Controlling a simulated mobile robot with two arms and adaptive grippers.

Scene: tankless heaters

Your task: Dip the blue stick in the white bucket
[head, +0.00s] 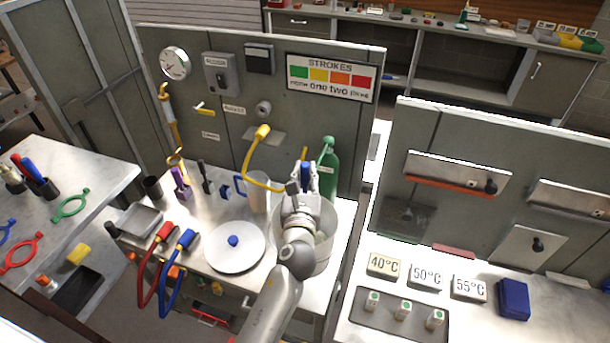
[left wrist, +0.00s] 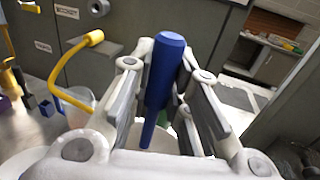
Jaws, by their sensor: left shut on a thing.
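The blue stick (head: 306,170) is held between the fingers of my left gripper (head: 302,182), with its thick upper part between them. In the left wrist view the stick (left wrist: 164,72) stands nearly upright, and its thinner lower part points down between the fingers. The white bucket (head: 322,256) stands on the metal bench. My left gripper is over the bucket, and my arm hides much of its opening. I cannot tell whether the stick's lower end is inside it. My right gripper is not in view.
A white round lid (head: 222,257) with a blue knob lies left of the bucket. A green bottle (head: 329,178) stands close behind it. A grey panel (head: 230,130) rises behind the bench.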

